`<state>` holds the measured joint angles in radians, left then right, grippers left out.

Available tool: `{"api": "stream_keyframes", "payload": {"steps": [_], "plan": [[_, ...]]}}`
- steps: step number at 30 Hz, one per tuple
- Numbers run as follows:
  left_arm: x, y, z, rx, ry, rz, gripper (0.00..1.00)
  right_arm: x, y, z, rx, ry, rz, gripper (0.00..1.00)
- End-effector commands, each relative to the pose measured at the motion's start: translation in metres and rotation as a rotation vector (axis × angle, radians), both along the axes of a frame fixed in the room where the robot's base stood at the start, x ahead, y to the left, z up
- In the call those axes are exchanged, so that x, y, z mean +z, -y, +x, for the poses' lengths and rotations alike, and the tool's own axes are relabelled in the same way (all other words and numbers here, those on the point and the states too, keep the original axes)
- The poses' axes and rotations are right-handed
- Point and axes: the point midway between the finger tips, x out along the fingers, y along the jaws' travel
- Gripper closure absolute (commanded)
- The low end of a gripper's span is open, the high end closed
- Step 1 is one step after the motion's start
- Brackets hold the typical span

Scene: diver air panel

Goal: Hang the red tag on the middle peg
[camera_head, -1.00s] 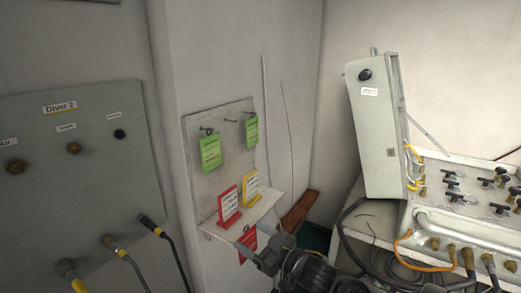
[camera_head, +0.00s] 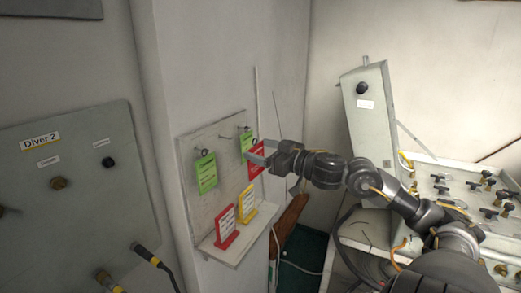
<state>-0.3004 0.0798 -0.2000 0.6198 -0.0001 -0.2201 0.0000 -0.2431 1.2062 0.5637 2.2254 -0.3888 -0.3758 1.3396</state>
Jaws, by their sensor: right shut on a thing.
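A red tag (camera_head: 256,166) is held in my right gripper (camera_head: 260,153), in front of the right side of the peg board (camera_head: 222,172). The gripper's jaws are shut on it near its upper part. The middle peg (camera_head: 224,137) is bare, between a left green tag (camera_head: 206,173) and a right green tag (camera_head: 246,142), each hanging on a peg. The held red tag is to the right of the middle peg and partly overlaps the right green tag in view. I cannot tell its distance from the board. My left gripper is not in view.
A red card (camera_head: 226,228) and a yellow card (camera_head: 246,203) stand on the small shelf (camera_head: 237,246) below the board. The Diver 2 panel (camera_head: 75,200) is at left. An open grey case (camera_head: 368,130) and valve panel are at right.

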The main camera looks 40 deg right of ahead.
Motion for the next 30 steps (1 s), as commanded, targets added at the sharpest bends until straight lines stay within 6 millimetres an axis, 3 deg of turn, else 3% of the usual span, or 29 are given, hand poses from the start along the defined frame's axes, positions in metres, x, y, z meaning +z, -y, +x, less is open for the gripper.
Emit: {"api": "stream_keyframes", "payload": {"steps": [19,30], "plan": [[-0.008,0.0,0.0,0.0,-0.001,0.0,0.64,-0.002,-0.01,0.029,0.003,0.001,-0.002,0.52],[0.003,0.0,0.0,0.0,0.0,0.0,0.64,-0.001,-0.014,0.046,0.001,0.003,0.005,0.52]]}}
